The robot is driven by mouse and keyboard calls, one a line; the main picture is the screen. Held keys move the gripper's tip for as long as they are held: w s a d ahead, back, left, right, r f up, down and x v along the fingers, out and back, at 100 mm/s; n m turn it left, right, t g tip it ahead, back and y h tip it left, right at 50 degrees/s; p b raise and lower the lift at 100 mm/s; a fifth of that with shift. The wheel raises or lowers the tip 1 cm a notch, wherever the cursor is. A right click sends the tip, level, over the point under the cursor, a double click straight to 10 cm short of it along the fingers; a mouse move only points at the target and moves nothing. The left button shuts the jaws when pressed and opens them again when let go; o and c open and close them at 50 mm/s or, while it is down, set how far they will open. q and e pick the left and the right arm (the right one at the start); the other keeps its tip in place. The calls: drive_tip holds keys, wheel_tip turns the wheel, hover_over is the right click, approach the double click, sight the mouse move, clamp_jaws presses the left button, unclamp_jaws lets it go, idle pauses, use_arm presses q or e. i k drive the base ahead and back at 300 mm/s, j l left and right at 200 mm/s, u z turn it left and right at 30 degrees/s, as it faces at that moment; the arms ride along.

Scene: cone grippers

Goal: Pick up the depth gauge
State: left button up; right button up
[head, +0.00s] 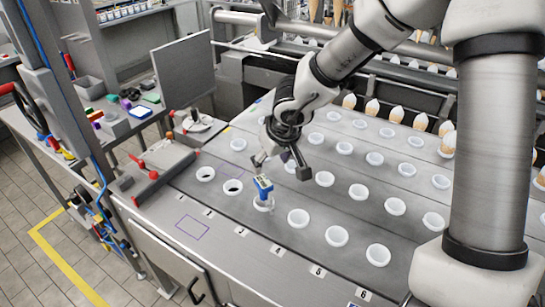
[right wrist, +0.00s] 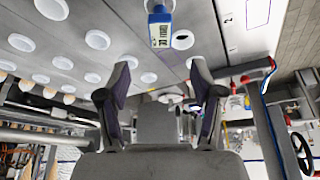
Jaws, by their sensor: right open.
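My right gripper (head: 281,166) is above the metal deck, just behind and above the gauge in the head view. Its two dark fingers are apart with nothing between them, as the right wrist view also shows (right wrist: 161,80). The gauge's lower end is partly hidden at the ring. My left gripper is not in view.
White rings (head: 298,218) in rows surround the gauge, with numbered labels along the front. A fixture with red knobs (head: 160,167) lies to the left. Cones (head: 397,114) stand at the back. A purple outlined square (head: 192,227) marks bare deck at front left.

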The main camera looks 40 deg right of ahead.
sight(266, 200)
drive_tip(key=k+j, duration=0.85)
